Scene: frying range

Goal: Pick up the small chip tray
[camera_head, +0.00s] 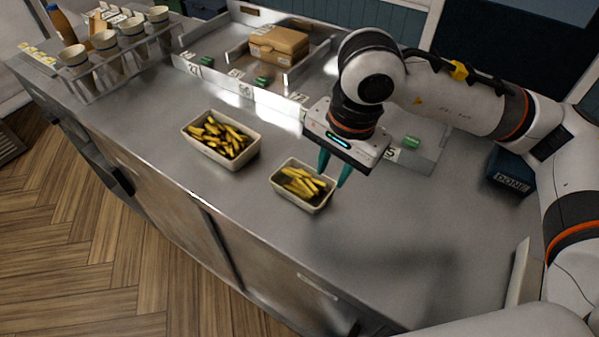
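The small chip tray (287,194) is a pale, rectangular tray with several yellow chips in it, on the steel counter near the middle of the view. A larger pale chip tray (215,155) with more chips stands to its left. My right gripper (332,178) points down at the small tray's far right rim. Its two teal fingers are apart, with a gap between them. The tips are close to the rim; I cannot tell whether they touch it. The tray rests flat on the counter. My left gripper is not in view.
Numbered metal bays (240,85) run along the back, with a brown box (279,45) and green items in them. A rack (110,75) with several cups stands at the far left. The front right counter is clear.

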